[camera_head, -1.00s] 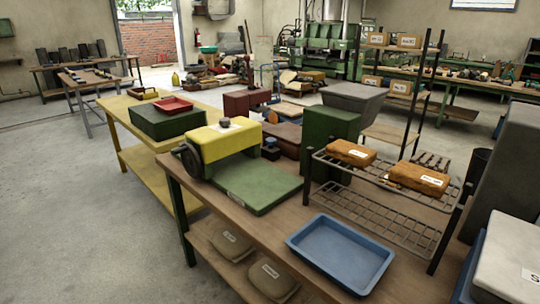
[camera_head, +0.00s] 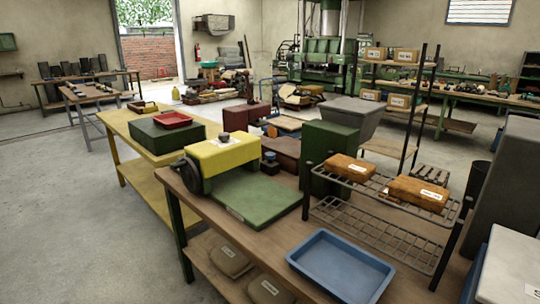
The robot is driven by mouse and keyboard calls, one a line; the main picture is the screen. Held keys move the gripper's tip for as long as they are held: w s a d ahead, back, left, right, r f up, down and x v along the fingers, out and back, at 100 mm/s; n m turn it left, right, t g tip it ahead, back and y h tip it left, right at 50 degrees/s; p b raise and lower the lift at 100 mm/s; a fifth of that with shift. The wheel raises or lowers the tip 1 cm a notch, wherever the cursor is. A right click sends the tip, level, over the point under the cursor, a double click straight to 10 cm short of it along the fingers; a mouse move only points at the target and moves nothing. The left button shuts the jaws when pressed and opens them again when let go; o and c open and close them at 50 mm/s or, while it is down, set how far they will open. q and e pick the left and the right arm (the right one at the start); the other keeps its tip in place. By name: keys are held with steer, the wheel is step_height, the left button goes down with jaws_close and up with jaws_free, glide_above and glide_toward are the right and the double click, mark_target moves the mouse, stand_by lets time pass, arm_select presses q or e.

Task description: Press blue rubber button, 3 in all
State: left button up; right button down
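A small dark-blue piece (camera_head: 270,163) stands on the wooden workbench (camera_head: 290,228), just right of the yellow roller machine (camera_head: 222,153). It looks like a short block with a darker round top; it is too small to tell whether it is the blue rubber button. No other blue button shows clearly. The machine has a dark wheel on its left side, a dark knob on top and a flat green bed (camera_head: 252,204) in front. Neither of my grippers is in view.
A blue tray (camera_head: 340,264) lies at the bench's front. A wire rack (camera_head: 375,228) at right holds two orange-brown packs (camera_head: 350,167). A green box (camera_head: 328,150) stands behind it. A yellow table (camera_head: 140,170) is at left, with open floor beyond.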

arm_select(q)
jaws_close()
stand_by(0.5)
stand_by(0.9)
